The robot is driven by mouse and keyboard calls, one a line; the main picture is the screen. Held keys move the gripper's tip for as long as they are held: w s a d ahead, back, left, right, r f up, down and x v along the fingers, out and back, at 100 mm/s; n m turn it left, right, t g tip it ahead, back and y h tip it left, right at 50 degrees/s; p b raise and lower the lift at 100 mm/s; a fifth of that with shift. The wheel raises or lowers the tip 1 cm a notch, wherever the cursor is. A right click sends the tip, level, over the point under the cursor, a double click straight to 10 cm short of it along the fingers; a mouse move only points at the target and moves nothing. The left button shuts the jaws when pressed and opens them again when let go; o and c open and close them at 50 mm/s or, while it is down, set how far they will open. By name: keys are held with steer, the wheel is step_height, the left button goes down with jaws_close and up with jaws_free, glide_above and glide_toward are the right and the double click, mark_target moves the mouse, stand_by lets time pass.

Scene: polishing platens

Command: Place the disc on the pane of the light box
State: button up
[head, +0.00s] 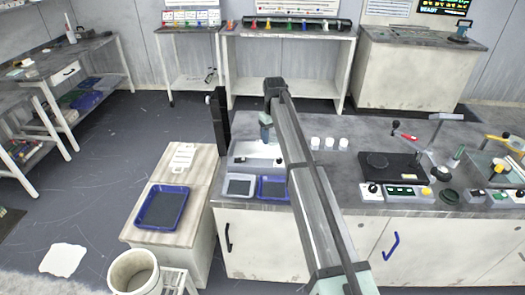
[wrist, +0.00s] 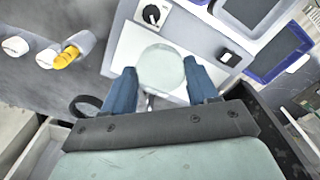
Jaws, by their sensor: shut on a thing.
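A pale, round, see-through disc (wrist: 161,70) is held between the two blue fingers of my gripper (wrist: 163,88) in the wrist view. Behind the disc lies a white box with a dark knob (wrist: 152,14) and a small switch (wrist: 228,57); it appears to be the light box (wrist: 125,48). In the head view my gripper (head: 266,136) hangs over the white light box (head: 245,151) on the bench. The disc is too small to make out there. I cannot tell the gap between disc and box.
A grey tray (head: 239,186) and a blue tray (head: 272,198) lie in front of the box. Several small white pots (head: 316,142) stand to its right. A black upright post (head: 220,120) rises at the bench's left end. Black polishing equipment (head: 390,166) stands farther right.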

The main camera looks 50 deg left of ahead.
step_height(320, 180, up, 2)
glide_above(261, 150)
steer(key=shift+a+f+m, duration=0.1)
steer(key=shift+f+m, duration=0.45)
steer(key=shift+f, duration=1.9)
steer(key=shift+f+m, duration=0.55)
steer(key=shift+f, duration=1.9)
steer(key=shift+f, duration=0.2)
steer(key=o, duration=1.1)
steer(key=shift+r, duration=0.15)
step_height(261, 150, up, 12)
